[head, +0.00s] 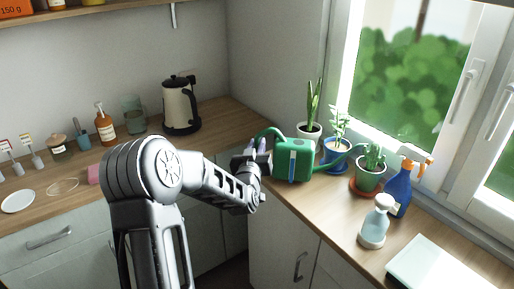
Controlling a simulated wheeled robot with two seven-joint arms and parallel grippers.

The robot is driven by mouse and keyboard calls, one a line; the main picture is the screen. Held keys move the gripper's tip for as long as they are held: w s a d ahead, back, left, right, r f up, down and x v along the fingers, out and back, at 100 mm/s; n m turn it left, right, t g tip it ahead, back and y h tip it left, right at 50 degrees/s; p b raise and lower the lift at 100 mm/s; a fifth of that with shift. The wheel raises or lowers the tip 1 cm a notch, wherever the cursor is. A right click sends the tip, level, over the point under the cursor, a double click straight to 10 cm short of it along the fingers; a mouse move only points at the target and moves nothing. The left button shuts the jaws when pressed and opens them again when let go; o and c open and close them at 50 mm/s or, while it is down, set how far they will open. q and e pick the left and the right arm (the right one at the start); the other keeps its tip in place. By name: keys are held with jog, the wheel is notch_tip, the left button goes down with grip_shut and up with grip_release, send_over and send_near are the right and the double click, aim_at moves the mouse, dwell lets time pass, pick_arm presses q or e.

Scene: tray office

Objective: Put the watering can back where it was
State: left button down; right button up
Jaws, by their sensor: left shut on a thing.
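The green watering can (292,160) is at the counter corner by the window, its handle toward the left and its spout pointing right toward the potted plants. My left gripper (262,150) is at the handle side of the can and is shut on it. The fingers are small here and partly hidden by my arm. I cannot tell whether the can's base touches the counter. My right gripper is not in view.
Potted plants stand close around the can: a tall-leaved one (311,125), one in a blue pot (335,152) and a cactus (370,172). A blue spray bottle (400,190), a pale soap dispenser (376,222) and a white scale-like slab (432,265) stand to the right. A kettle (180,107) stands behind left.

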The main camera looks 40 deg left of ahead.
pick_arm(q)
jog(key=shift+f, duration=0.35)
jog(key=c, duration=1.8)
grip_release()
jog(key=shift+f, duration=0.25)
jog(key=o, duration=0.5)
jog(key=shift+r, duration=0.1)
